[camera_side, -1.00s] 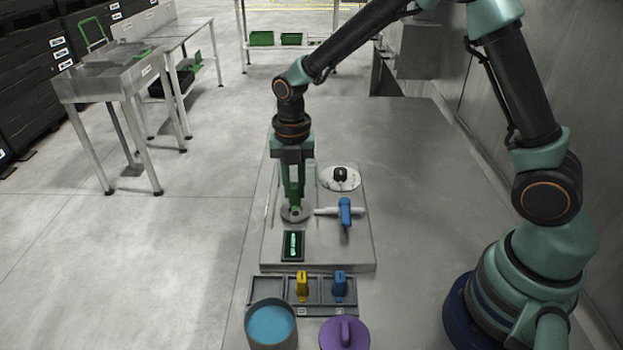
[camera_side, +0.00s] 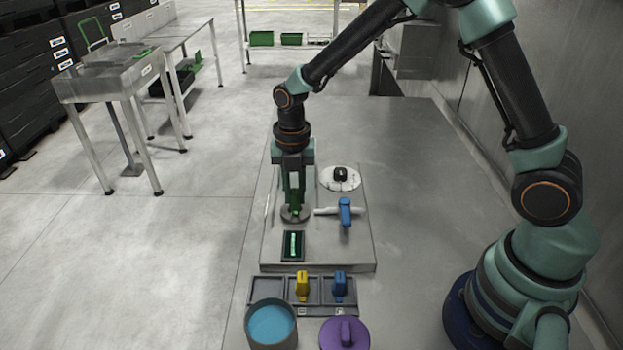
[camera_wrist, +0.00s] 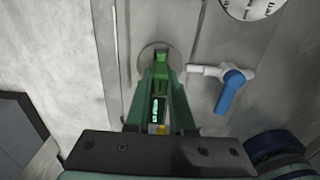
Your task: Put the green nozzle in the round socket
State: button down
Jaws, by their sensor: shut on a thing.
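The green nozzle (camera_side: 296,210) is between the fingers of my gripper (camera_side: 294,198), which is shut on it. It stands about upright over the round socket (camera_side: 286,217), a grey disc on the raised metal plate. The nozzle's lower end meets the disc in the side view; the fingers and nozzle cover the socket's middle, so I cannot tell how deep it sits. In the wrist view the green nozzle (camera_wrist: 161,62) shows between the fingertips, in front of the grey socket disc (camera_wrist: 147,52).
Right of the socket are a blue-handled valve (camera_side: 345,212) on a white pipe and a white disc with a black knob (camera_side: 340,175). Nearer are a lit display (camera_side: 293,246), a tray (camera_side: 321,291) with yellow and blue pieces, a blue-topped pot (camera_side: 271,325) and a purple lid (camera_side: 344,334).

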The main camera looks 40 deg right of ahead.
jog(key=shift+f, duration=0.7)
dwell(0.5)
jog(key=c, duration=0.7)
grip_release()
jog(key=o, duration=0.4)
jog(key=shift+r, duration=3.75)
